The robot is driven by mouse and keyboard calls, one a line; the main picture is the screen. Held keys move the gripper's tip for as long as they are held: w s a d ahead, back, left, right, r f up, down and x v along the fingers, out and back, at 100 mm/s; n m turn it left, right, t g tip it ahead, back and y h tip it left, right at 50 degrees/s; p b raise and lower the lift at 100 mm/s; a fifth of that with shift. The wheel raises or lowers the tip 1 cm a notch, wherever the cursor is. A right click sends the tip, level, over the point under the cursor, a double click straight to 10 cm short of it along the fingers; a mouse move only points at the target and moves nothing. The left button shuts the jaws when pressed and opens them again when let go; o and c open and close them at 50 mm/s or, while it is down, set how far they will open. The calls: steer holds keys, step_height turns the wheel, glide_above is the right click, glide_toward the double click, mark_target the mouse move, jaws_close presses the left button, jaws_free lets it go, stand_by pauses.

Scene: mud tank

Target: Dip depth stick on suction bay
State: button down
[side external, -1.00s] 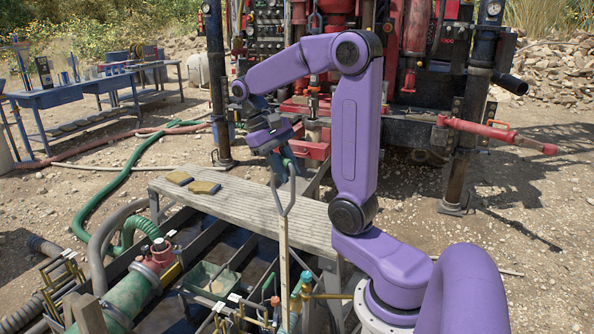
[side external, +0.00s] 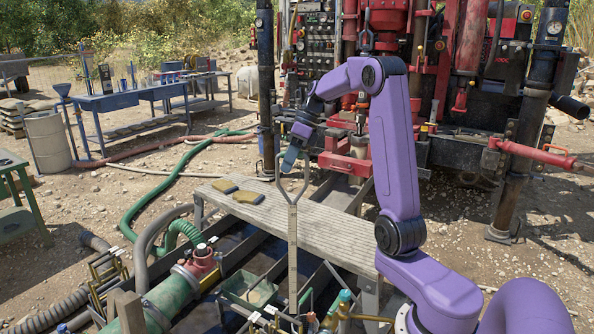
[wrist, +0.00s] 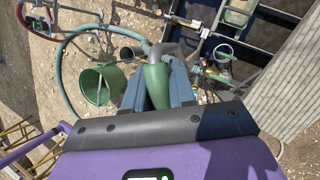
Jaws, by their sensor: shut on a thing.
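The depth stick (side external: 292,245) is a long, pale, narrow staff with a grey forked handle. It hangs close to upright in the side view, in front of the plank walkway and over the tank. My gripper (side external: 289,160) is shut on the top of its handle. In the wrist view a green grip (wrist: 157,85) with a grey bend beyond it lies between my blue fingers. The stick's lower end is among fittings at the tank's near edge. I cannot tell whether it is inside a bay. The tank (side external: 262,262) has dark, divided compartments; none is clearly marked as the suction bay.
A plank walkway (side external: 325,228) with two small yellowish pads crosses the tank. Valves and pipes (side external: 340,312) crowd the near edge. A green bucket (wrist: 100,85) shows in the wrist view. The red rig stands behind.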

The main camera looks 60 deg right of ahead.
steer(key=w+d+m+t+h, duration=0.2)
steer(key=w+d+m, duration=0.15)
steer(key=m, duration=0.25)
step_height(320, 180, down, 54)
steer(key=shift+s+r, duration=0.25)
stand_by(2.1)
steer(key=shift+d+f, duration=0.1)
steer(key=shift+f, duration=0.35)
stand_by(1.1)
